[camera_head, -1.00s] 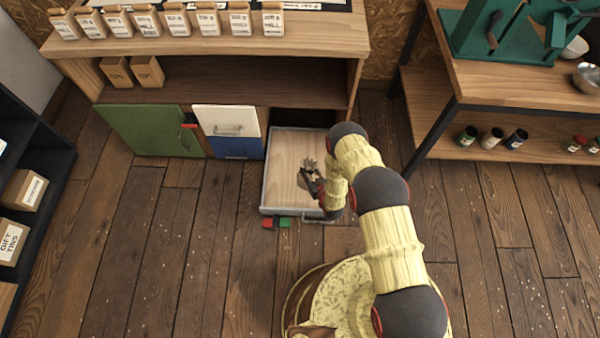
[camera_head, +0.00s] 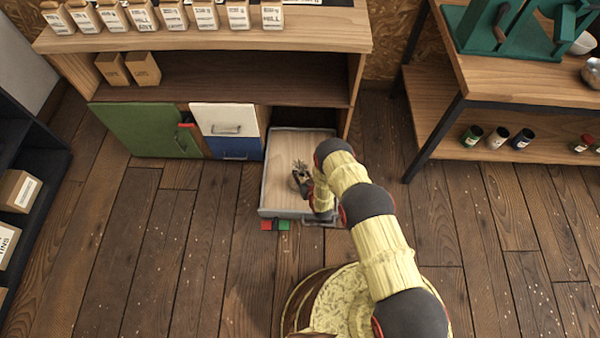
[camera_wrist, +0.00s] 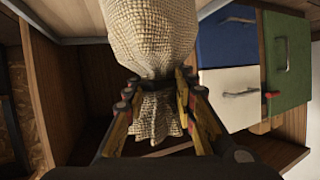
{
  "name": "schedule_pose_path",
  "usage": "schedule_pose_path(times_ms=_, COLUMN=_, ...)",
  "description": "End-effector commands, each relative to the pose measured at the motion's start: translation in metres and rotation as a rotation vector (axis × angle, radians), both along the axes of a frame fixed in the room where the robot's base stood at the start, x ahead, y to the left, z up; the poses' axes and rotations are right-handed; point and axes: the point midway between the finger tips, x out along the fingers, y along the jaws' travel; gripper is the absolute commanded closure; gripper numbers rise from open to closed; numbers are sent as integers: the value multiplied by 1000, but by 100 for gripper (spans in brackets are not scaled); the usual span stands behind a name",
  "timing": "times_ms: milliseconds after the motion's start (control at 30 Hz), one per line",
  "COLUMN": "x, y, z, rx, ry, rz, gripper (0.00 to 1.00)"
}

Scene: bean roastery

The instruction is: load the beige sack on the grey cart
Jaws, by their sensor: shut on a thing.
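The beige sack shows large in the wrist view (camera_wrist: 150,35), made of coarse woven cloth, with a gathered neck and a frilled top. My gripper (camera_wrist: 157,95) is shut on the neck, one finger on each side. In the head view the sack is small (camera_head: 301,180), within the outline of an open drawer (camera_head: 285,150). I cannot tell whether the sack touches the drawer floor. My gripper and arm partly cover the drawer's right side. I see no grey cart in either view.
The drawer has grey sides and a wooden floor. It juts from a cabinet with a green door (camera_head: 145,130), a white drawer front (camera_head: 225,119) and a blue drawer front (camera_head: 235,148). A wooden table (camera_head: 520,85) stands right, a black shelf (camera_head: 35,160) left.

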Motion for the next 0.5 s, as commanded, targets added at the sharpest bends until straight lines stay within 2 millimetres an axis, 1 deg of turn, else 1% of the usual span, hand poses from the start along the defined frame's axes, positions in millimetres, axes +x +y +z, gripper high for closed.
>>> schedule_pose_path(times_ms=33, x=4, y=1, z=3, rx=2, ry=-8, rz=0, gripper=100)
schedule_pose_path(times_ms=333, x=4, y=1, z=2, rx=2, ry=-8, rz=0, gripper=100)
schedule_pose_path(times_ms=367, x=1, y=0, z=0, rx=0, ry=-2, rz=0, gripper=72)
schedule_pose_path(times_ms=500, x=1, y=0, z=0, rx=0, ry=-2, rz=0, gripper=64)
